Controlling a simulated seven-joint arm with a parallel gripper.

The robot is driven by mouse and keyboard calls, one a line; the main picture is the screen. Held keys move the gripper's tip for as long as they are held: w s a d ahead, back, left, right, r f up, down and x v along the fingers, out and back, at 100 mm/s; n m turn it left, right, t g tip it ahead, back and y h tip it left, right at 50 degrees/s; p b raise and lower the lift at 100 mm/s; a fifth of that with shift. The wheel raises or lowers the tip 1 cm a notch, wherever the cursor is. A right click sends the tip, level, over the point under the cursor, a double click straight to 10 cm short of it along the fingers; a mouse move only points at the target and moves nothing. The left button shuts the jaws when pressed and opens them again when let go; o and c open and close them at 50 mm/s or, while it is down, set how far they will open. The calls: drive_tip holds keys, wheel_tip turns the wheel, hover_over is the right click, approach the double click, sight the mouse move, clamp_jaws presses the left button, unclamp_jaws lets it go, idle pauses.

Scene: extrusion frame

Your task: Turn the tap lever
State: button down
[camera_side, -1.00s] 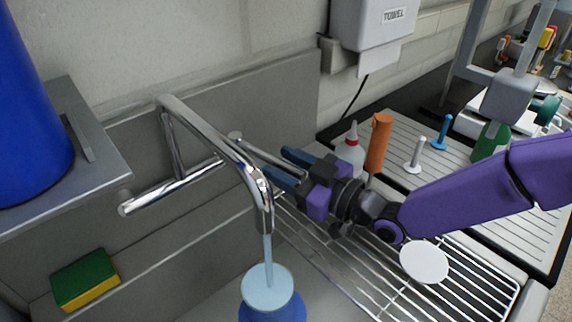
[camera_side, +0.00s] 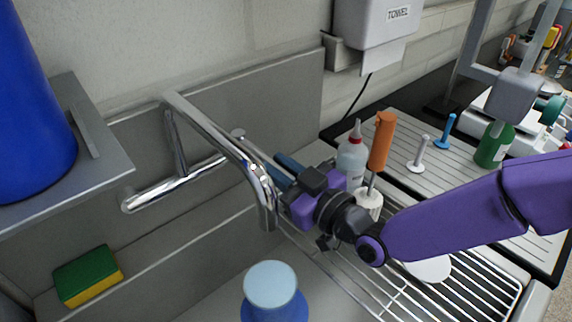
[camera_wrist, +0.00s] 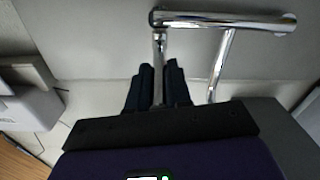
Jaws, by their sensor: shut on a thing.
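The chrome tap has a horizontal body (camera_side: 175,182) at the wall and a long spout (camera_side: 225,137); the body also shows in the wrist view (camera_wrist: 235,20). The tap lever (camera_wrist: 159,68) runs down from the left end of the body in the wrist view. My gripper (camera_wrist: 158,82) is shut on the lever, one dark finger on each side. In the side view my gripper (camera_side: 285,168) is behind the spout, and most of the lever is hidden there. No water stream shows under the spout. A blue container with a pale top (camera_side: 272,290) stands below it.
A green and yellow sponge (camera_side: 88,276) lies at the sink's left. A wire rack (camera_side: 440,290) is under my arm. A white bottle (camera_side: 351,160) and an orange-handled tool (camera_side: 381,142) stand close behind my gripper. A blue cylinder (camera_side: 35,110) stands on a shelf at left.

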drive_tip(key=shift+s+a, duration=0.1)
drive_tip(key=shift+a, duration=0.05)
drive_tip(key=c, duration=1.1)
unclamp_jaws()
drive_tip(key=shift+o, duration=0.2)
drive_tip(key=v, duration=1.7)
drive_tip(key=shift+s, duration=0.25)
drive_tip(key=shift+r, duration=0.1)
